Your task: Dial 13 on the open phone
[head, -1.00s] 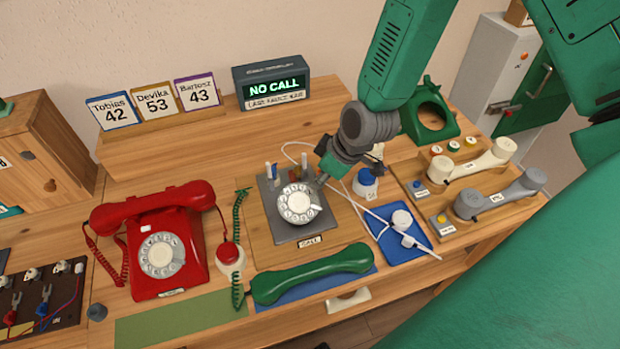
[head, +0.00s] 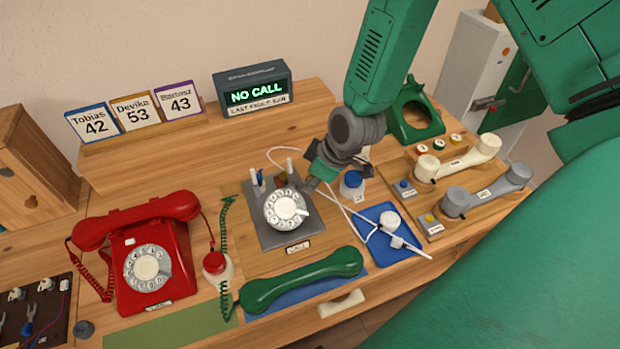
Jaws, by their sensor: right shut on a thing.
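The open phone (head: 263,235) is a grey base plate with bare parts standing on it and a CALL label at its front. Its white rotary dial (head: 286,209) faces up. My right gripper (head: 312,184) comes down from the upper right to the dial's upper right edge. Its fingertips are shut at the dial's rim, and the exact contact is too small to see. The display box (head: 256,92) behind reads NO CALL. My left gripper is not in view.
A red phone (head: 150,255) stands left. A green handset (head: 300,281) lies in front on a blue mat. A blue tray (head: 392,250) with a white cable and a blue jar (head: 352,185) are close right. Cream and grey handsets (head: 487,190) lie further right.

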